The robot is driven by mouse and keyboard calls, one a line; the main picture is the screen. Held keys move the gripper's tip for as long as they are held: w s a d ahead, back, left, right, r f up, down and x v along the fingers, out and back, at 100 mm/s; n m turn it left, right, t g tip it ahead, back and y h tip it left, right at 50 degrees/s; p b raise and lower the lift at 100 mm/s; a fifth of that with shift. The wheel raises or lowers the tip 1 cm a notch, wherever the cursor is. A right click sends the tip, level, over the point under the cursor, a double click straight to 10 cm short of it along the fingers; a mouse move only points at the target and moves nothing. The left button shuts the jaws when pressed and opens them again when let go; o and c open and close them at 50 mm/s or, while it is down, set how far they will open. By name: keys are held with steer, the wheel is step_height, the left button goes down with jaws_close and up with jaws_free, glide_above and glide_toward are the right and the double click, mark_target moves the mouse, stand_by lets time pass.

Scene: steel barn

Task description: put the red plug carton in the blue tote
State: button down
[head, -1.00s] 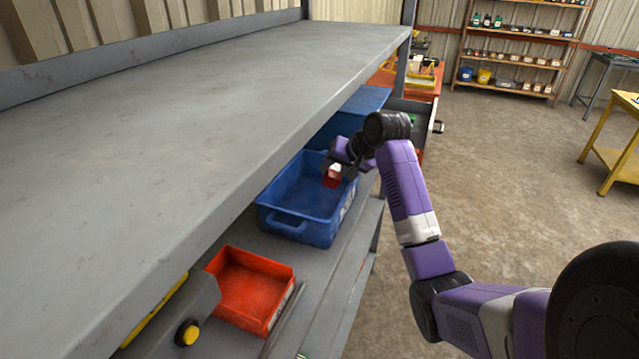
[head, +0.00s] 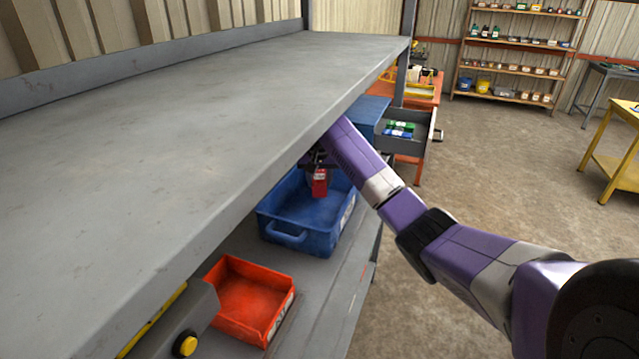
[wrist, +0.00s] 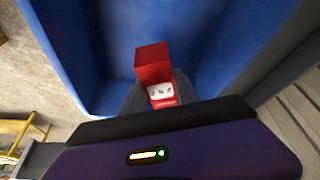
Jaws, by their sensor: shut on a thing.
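The red plug carton (head: 320,183) is a small red box with a white label, held by my gripper (head: 318,165). In the head view it hangs over the blue tote (head: 292,236), within the outline of its opening. In the wrist view the carton (wrist: 153,65) sits between the fingers, with the blue tote's wall (wrist: 75,45) and floor beyond it. My gripper is shut on the carton, and its fingers are partly hidden under the upper shelf's edge. I cannot tell how high the carton is above the tote floor.
The wide grey upper shelf (head: 180,130) overhangs the tote closely. A red-orange bin (head: 250,300) stands nearer on the lower shelf. A blue box (head: 370,115) and an open grey drawer (head: 408,137) with small green and blue items lie beyond.

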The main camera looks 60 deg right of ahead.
steer(key=shift+f, duration=0.75)
steer(key=shift+f, duration=0.3)
steer(key=shift+f, duration=0.2)
steer(key=c, duration=0.9)
jaws_free()
steer(key=v, duration=0.4)
steer(key=shift+w+d+r+b, duration=0.1)
steer(key=shift+d+r+b, duration=0.05)
steer(key=shift+b, duration=0.25)
steer(key=s+a+p, duration=0.1)
steer(key=a, duration=0.2)
steer(key=s+a+p, duration=0.2)
steer(key=a, duration=0.1)
steer(key=s+a+p, duration=0.2)
steer(key=a, duration=0.2)
steer(key=shift+s+r, duration=0.15)
steer(key=shift+s, duration=0.05)
steer(key=shift+s+a, duration=0.1)
steer(key=shift+a, duration=0.25)
